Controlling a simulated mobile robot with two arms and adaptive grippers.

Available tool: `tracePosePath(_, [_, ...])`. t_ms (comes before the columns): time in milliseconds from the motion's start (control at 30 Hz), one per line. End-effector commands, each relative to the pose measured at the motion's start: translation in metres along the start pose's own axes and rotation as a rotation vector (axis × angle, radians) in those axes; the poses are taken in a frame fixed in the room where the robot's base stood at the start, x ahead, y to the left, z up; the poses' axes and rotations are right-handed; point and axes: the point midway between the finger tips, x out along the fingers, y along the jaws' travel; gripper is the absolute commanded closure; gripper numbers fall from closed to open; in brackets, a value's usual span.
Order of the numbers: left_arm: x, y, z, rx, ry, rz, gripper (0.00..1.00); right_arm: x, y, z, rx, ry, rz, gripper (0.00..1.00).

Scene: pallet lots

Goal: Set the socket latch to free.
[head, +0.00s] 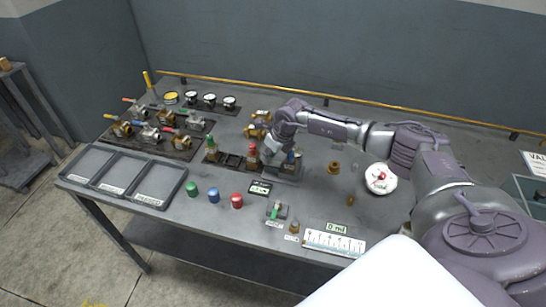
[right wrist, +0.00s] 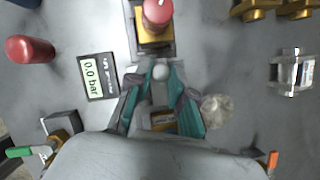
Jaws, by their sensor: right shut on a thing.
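My right gripper (right wrist: 160,88) is over the dark socket block (head: 286,173) on the table, just right of the red-topped valve (head: 252,152). In the right wrist view its two teal-padded fingers close in around a small pale round knob (right wrist: 161,72), which seems to be the latch's knob. The gripper is shut on it. The fingers and palm hide most of the latch, so its setting cannot be read. A brass-coloured part (right wrist: 162,121) shows between the fingers. In the head view the right gripper (head: 284,160) partly covers the block. My left gripper is not in view.
A pressure display (right wrist: 99,76) reads 0.0 bar beside the gripper. Green, blue and red caps (head: 237,200) stand in front. Trays (head: 125,175) and a valve board (head: 150,138) lie left.

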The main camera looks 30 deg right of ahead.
Motion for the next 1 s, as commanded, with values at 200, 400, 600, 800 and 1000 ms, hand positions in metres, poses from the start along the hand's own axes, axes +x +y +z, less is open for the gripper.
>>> tracePosePath(200, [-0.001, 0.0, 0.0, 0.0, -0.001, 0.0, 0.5, -0.002, 0.002, 0.004, 0.0, -0.009, 0.005, 0.64])
tracePosePath(400, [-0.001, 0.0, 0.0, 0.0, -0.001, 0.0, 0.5, -0.001, 0.002, 0.003, 0.0, -0.006, 0.004, 0.53])
tracePosePath(600, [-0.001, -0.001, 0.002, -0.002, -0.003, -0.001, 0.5, -0.003, 0.001, 0.002, 0.0, -0.006, 0.003, 0.53])
tracePosePath(800, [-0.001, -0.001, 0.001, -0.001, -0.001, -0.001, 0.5, -0.029, 0.0, 0.002, -0.001, -0.007, 0.001, 0.53])
tracePosePath(1000, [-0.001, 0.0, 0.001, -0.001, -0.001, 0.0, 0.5, -0.073, 0.001, 0.003, 0.0, -0.009, 0.002, 0.53])
